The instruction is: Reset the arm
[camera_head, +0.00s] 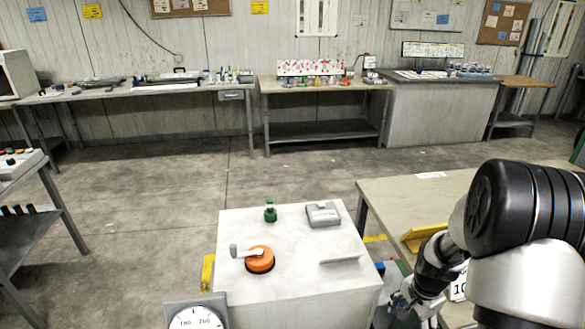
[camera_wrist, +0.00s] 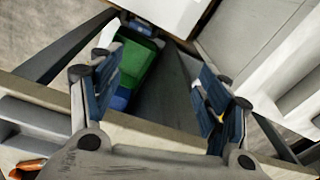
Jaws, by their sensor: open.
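My arm (camera_head: 525,215) comes in from the right side of the head view, bent and reaching down. My gripper (camera_head: 400,308) is low, beside the right side of the white cabinet (camera_head: 290,285), and partly cut off by the bottom edge. In the wrist view my gripper (camera_wrist: 157,72) has its two blue-padded fingers wide apart with nothing between them. Beyond the fingers are a green bin (camera_wrist: 137,66) and a blue bin (camera_wrist: 121,98), lower down.
The cabinet top carries an orange crank (camera_head: 260,261), a green bottle (camera_head: 270,212) and a grey box (camera_head: 323,214). A dial gauge (camera_head: 196,320) stands in front. A table (camera_head: 400,197) with a yellow holder (camera_head: 424,236) is close to my arm. Open floor (camera_head: 170,200) lies behind.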

